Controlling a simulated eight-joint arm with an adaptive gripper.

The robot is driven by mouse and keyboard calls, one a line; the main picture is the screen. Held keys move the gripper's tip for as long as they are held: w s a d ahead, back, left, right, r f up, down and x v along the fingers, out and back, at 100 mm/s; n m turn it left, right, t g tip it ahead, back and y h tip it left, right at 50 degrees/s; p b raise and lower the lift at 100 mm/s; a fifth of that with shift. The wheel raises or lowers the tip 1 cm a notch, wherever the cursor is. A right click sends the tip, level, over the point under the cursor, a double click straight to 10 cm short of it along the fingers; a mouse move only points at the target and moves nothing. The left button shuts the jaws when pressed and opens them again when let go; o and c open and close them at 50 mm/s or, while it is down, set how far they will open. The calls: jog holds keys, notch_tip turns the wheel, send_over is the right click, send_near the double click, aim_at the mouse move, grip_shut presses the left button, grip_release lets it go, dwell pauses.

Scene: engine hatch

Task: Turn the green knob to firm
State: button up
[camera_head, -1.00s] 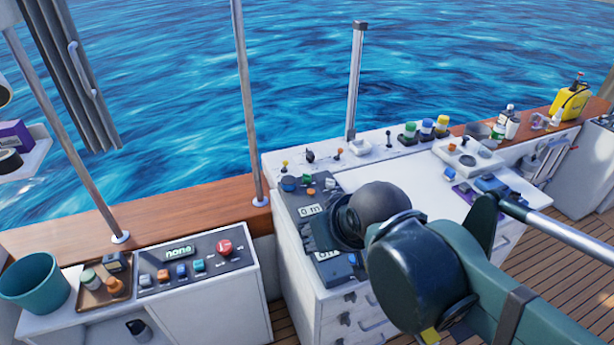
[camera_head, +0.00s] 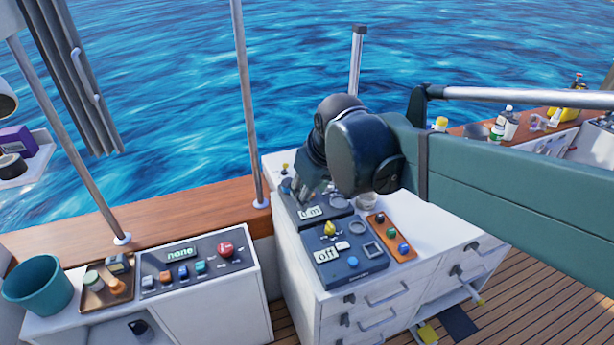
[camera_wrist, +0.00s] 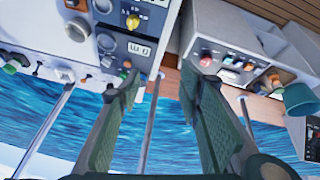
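Several green controls show, and no label reading firm is legible. A green knob (camera_wrist: 123,74) sits on the dark panel with the metre display in the wrist view; in the head view my gripper hides that part. Another green knob (camera_head: 391,233) is on the orange plate on the white console. My gripper (camera_wrist: 160,82) is open and empty, its fingers wide apart. In the wrist view its left fingertip appears close to the dark panel's knobs; contact cannot be told. In the head view my gripper (camera_head: 302,190) points down over that panel's back part.
A yellow knob (camera_head: 330,229) and an "off" display (camera_head: 327,254) are on the nearer dark panel. A left cabinet carries a panel with a red button (camera_head: 225,248), a tray (camera_head: 106,292) and a teal bucket (camera_head: 38,290). A metal post (camera_head: 247,100) stands left of my gripper.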

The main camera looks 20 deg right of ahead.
jog(key=w+d+f+n+g+p, duration=0.1)
jog(key=w+d+n+p, duration=0.15)
jog(key=w, duration=0.75)
jog(key=w+d+f+n+g+p, duration=0.1)
jog(key=w+d+n+g, duration=0.15)
jog(key=w, duration=0.75)
jog(key=w+d+f+n+p, duration=0.1)
jog(key=w+d+f, duration=0.1)
jog(key=w+f, duration=0.2)
jog(key=w+d+f+n+g+p, duration=0.1)
jog(key=w+d+f, duration=0.2)
jog(key=w+f, duration=0.2)
jog(key=w+d+f+n+g+p, duration=0.1)
jog(key=w+d+f, duration=0.1)
jog(key=w+f, duration=0.3)
jog(key=shift+w+d+f+n, duration=0.2)
jog(key=shift+w+n, duration=0.05)
jog(key=shift+n, duration=0.15)
jog(key=shift+w+d+f+p, duration=0.2)
jog(key=shift+w+f+p, duration=0.1)
jog(key=shift+f, duration=0.25)
jog(key=shift+f, duration=0.1)
jog(key=shift+s+a+f, duration=0.1)
jog(key=shift+f, duration=1.8)
jog(key=shift+s+f, duration=0.1)
jog(key=shift+f, duration=1.8)
jog(key=shift+y, duration=0.3)
jog(key=c, duration=0.9)
